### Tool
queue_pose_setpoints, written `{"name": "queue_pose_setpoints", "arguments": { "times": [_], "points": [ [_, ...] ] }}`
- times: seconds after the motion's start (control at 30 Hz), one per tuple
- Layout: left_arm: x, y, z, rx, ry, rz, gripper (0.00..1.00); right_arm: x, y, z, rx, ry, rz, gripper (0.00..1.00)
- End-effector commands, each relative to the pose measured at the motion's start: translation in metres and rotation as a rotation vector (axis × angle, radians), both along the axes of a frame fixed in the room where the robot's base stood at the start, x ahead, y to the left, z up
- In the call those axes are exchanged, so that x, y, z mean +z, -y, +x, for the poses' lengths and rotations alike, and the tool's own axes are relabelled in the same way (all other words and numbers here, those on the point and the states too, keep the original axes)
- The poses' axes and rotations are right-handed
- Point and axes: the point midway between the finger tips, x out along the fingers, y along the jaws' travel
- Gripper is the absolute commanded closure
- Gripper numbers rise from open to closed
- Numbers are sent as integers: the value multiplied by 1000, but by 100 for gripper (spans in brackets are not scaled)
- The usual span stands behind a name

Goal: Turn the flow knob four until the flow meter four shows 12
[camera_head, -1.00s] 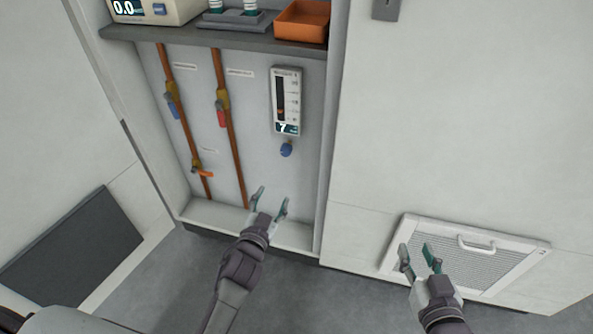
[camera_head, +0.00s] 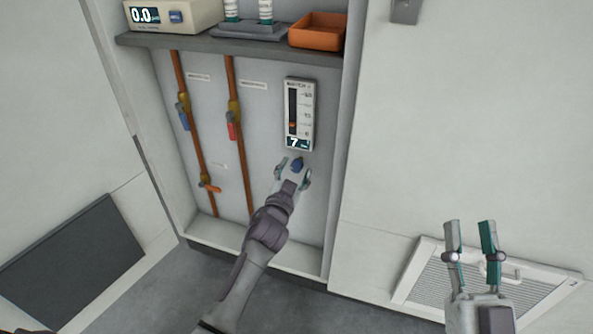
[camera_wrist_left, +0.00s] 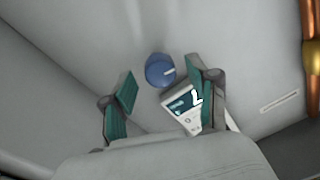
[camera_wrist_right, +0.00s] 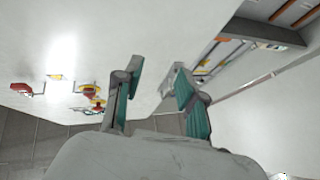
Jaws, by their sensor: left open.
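The flow meter (camera_head: 300,112) is a white upright unit on the cabinet's back panel, with a dark scale, an orange marker and a display reading 7. The blue flow knob (camera_head: 297,165) sits just below it. My left gripper (camera_head: 293,172) is open at the knob, with a finger on each side in the head view. In the left wrist view the knob (camera_wrist_left: 160,70) lies ahead between the open fingers, and the meter (camera_wrist_left: 184,108) is partly hidden by one finger. I cannot tell whether the fingers touch the knob. My right gripper (camera_head: 470,240) is open and empty.
Copper pipes (camera_head: 240,160) with coloured valves run down the panel left of the meter. A grey shelf (camera_head: 230,46) above holds an orange tray (camera_head: 318,32) and a device reading 0.0 (camera_head: 168,16). A vented panel (camera_head: 540,290) is behind my right gripper.

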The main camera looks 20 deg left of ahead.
Motion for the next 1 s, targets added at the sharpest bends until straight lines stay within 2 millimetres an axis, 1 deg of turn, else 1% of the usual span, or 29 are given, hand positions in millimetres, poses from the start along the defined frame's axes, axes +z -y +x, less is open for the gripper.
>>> {"name": "queue_pose_setpoints", "arguments": {
  "times": [0.03, 0.2, 0.53, 0.57, 0.6, 0.67, 0.7, 0.9, 1.0],
  "points": [
    [-1, 0, 6, 0, 0, 1, 40, 4, 0, -3, 3, 35, 10, 60],
    [0, 0, 16, 0, 0, 1, 40, 15, 1, -11, 6, 110, 32, 60],
    [0, -1, 18, 1, -2, 1, 40, 18, 1, -13, 6, 128, 37, 60],
    [0, -1, 18, 1, -2, 1, 44, 18, 1, -13, 6, 128, 37, 60],
    [0, -1, 18, 1, -2, 1, 50, 18, 1, -13, 6, 128, 37, 60],
    [0, -1, 17, 0, -1, 1, 60, 18, 1, -13, 6, 128, 37, 60],
    [0, -1, 17, 0, -1, 1, 67, 18, 1, -13, 6, 128, 37, 60],
    [0, -1, 17, 0, -1, 1, 100, 18, 1, -13, 6, 127, 36, 60],
    [0, -1, 17, 0, -1, 3, 100, 18, 1, -13, 6, 127, 36, 60]
  ]
}}
